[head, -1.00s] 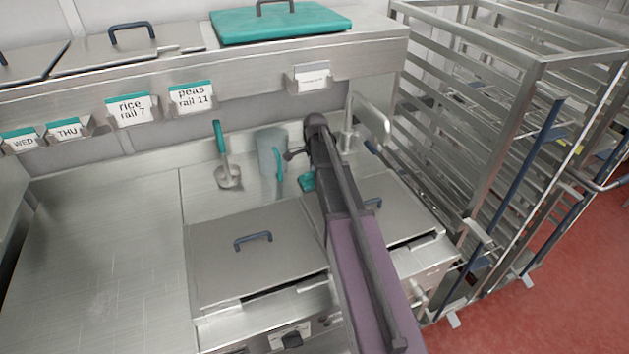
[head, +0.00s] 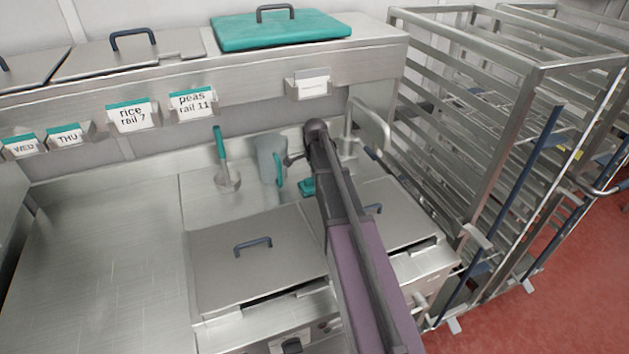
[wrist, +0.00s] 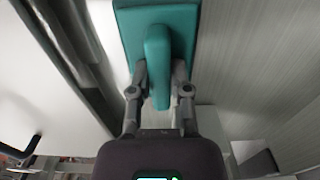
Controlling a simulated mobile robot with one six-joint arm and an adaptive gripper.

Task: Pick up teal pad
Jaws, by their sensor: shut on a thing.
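The teal pad (wrist: 130,45) is a flat teal block with a raised teal grip along its middle. In the wrist view my gripper (wrist: 158,78) has one finger on each side of this grip and is shut on it. In the head view a small part of the pad (head: 307,187) shows just left of my arm, at the back of the counter near a grey jug. My gripper is hidden behind my arm there. I cannot tell whether the pad touches the counter.
A grey jug (head: 271,157) with a teal handle and a teal-handled ladle (head: 227,180) are to the left. A tap (head: 370,120) is close on the right. Lidded kettles (head: 258,265) are in front. A shelf (head: 250,75) runs above; a rack (head: 500,150) stands right.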

